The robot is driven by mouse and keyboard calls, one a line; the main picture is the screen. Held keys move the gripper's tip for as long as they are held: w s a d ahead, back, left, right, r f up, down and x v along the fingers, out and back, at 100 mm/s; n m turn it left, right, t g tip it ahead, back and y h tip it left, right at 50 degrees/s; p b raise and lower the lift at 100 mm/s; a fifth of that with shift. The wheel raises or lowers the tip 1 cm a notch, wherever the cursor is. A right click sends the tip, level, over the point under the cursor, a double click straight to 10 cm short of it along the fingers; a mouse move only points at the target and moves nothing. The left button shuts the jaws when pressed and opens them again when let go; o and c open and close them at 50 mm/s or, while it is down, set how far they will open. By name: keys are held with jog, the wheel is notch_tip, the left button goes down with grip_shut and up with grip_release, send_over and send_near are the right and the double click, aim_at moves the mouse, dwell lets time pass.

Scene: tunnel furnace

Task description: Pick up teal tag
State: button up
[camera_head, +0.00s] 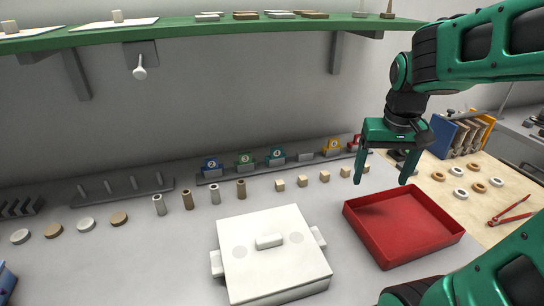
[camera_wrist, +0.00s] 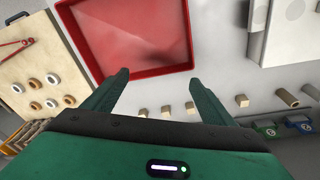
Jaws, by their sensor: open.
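The teal tag (camera_head: 277,155), marked with a 4, stands upright on a long grey rack (camera_head: 225,177) at the back of the table. It is right of a green tag (camera_head: 245,160) and a blue tag (camera_head: 212,164). My gripper (camera_head: 383,181) points down with its fingers apart and nothing between them. It is well to the right of the teal tag, above the back of the red tray. In the wrist view, my fingers (camera_wrist: 159,76) are spread near the tray's edge.
The red tray (camera_head: 375,237) and a white lidded box (camera_head: 270,276) stand in front. Small wooden cubes (camera_head: 302,182) and cylinders (camera_head: 187,200) line up before the rack. A green shelf (camera_head: 200,30) hangs above. Yellow (camera_head: 333,146) and red (camera_head: 355,144) tags stand further right.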

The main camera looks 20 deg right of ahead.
jog(key=w+a+r+n+t, duration=0.1)
jog(key=w+a, duration=0.3)
jog(key=w, duration=0.4)
jog(key=w+a+r+n+t, duration=0.1)
jog(key=w+a+n, duration=0.15)
jog(key=w, duration=0.45)
jog(key=t+y, duration=0.1)
send_near(277, 148)
jog(key=shift+n, duration=0.45)
jog(key=shift+x, duration=5.45)
jog(key=c, duration=1.1)
